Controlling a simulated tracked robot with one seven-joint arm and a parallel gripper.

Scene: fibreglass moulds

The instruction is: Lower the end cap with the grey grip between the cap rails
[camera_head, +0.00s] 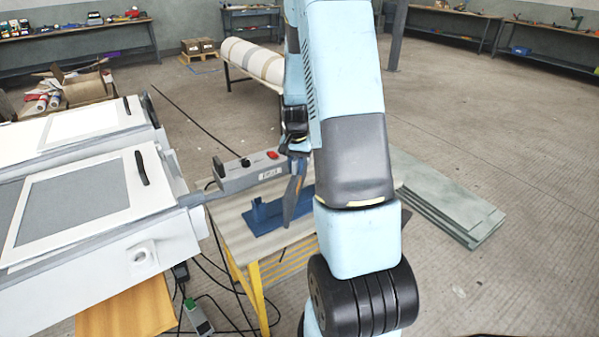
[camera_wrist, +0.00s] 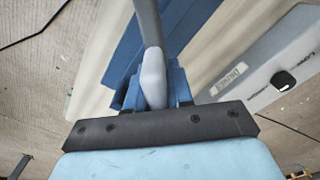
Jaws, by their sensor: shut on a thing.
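My gripper (camera_head: 298,158) is over the small table, and its blue jaws (camera_wrist: 181,86) show in the wrist view. It is shut on a light grey grip (camera_wrist: 153,78). The end cap (camera_head: 293,197) is a dark grey, thin plate hanging nearly upright below the gripper. It also shows almost edge-on in the wrist view (camera_wrist: 147,22). A blue stand (camera_head: 262,214) with a flat base and a short upright part is beside the cap, on the table. I cannot make out the cap rails for certain. Whether the cap touches the stand is unclear.
White moulds (camera_head: 150,205) with grey panels and black handles fill the left. A grey control box (camera_head: 248,174) with a red button is close to the gripper's left. The table (camera_head: 232,216) has yellow legs. Grey-green boards (camera_head: 440,195) lie on the floor to the right.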

